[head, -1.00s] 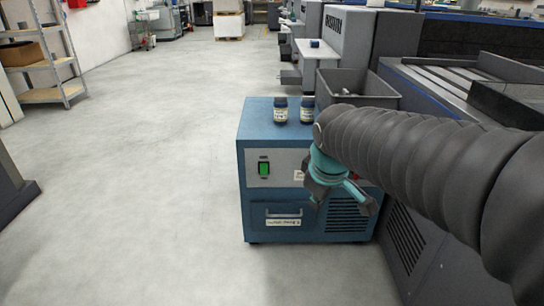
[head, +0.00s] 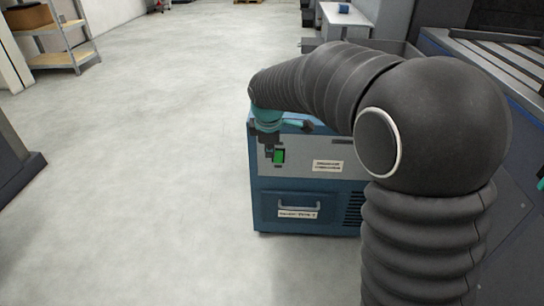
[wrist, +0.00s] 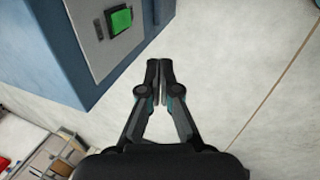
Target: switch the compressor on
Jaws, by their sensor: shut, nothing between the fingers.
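The compressor is a blue cabinet (head: 262,206) with a grey front panel, standing on the floor at the middle of the head view. A green rocker switch (head: 279,156) sits at the left of its panel; it also shows in the wrist view (wrist: 120,20), in a dark frame. My gripper (head: 268,157) is shut and empty, just left of the switch in the head view. In the wrist view my gripper (wrist: 153,64) has its fingertips together, pointing past the cabinet's edge, apart from the switch. My arm hides the cabinet's top and right part.
A labelled drawer with a handle (head: 299,205) is below the panel. A grey machine (head: 500,190) stands close on the right, partly behind my arm. A shelf (head: 58,58) is at the far left. The floor (head: 150,180) left of the cabinet is clear.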

